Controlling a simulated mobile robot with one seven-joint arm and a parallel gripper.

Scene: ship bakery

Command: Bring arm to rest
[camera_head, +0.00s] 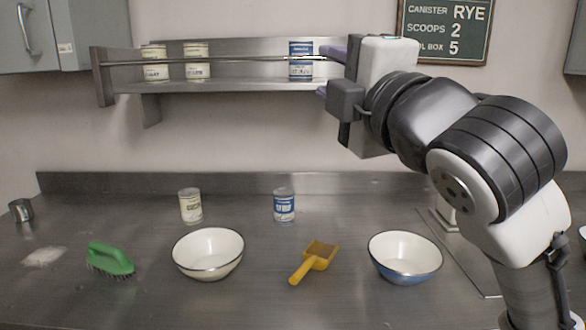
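My gripper (323,72) is raised at the upper right, at the height of the wall shelf (245,73). My arm reaches up from the lower right and bends toward the shelf, above the counter.
Two cream canisters stand on the shelf's left part. The counter (130,215) holds a cream canister (190,206), a blue canister (284,205), two bowls (208,253) (405,257), a yellow scoop (314,262), a green brush (110,260) and a metal cup (21,210). A sign (444,30) hangs above.

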